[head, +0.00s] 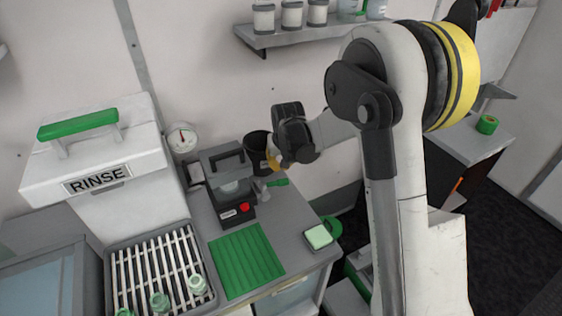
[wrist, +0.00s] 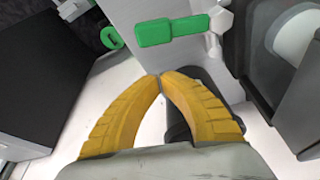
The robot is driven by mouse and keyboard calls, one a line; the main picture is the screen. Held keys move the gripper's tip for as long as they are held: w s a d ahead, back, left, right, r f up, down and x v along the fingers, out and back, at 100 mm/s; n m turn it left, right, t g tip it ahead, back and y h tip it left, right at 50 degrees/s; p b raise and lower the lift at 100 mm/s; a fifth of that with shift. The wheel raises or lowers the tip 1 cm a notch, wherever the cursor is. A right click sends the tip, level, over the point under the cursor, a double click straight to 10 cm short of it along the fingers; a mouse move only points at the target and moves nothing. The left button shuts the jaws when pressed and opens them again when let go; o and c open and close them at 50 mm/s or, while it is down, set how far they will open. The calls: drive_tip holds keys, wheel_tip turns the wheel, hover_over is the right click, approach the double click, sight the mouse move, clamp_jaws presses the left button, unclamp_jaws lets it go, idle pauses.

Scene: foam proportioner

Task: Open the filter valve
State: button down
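A green lever handle, which appears to be the filter valve's, shows in the wrist view (wrist: 170,31) just beyond my fingertips, joined to a pale fitting at its right. In the head view the green handle (head: 278,182) sticks out to the right of a dark grey machine (head: 232,190), low over the counter. My gripper (head: 272,164) is above and close to this handle. Its yellow fingers (wrist: 160,78) meet at the tips with nothing between them. I see a gap between the fingertips and the handle in the wrist view; its depth is unclear.
A black pot (head: 257,148) stands behind the machine, close to my gripper. A white RINSE box (head: 110,165) and a slatted rack (head: 125,268) with small jars are at left. A green mat (head: 246,262) and a small tray (head: 319,237) lie on the counter (head: 285,225).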

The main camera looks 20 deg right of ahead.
sight(274, 184)
drive_tip(key=shift+s+a+r+b, duration=0.1)
drive_tip(key=shift+s+b, duration=0.05)
drive_tip(key=shift+s, duration=0.75)
drive_tip(key=shift+s+r+b, duration=0.1)
drive_tip(key=shift+s+b, duration=0.05)
drive_tip(key=shift+s, duration=0.7)
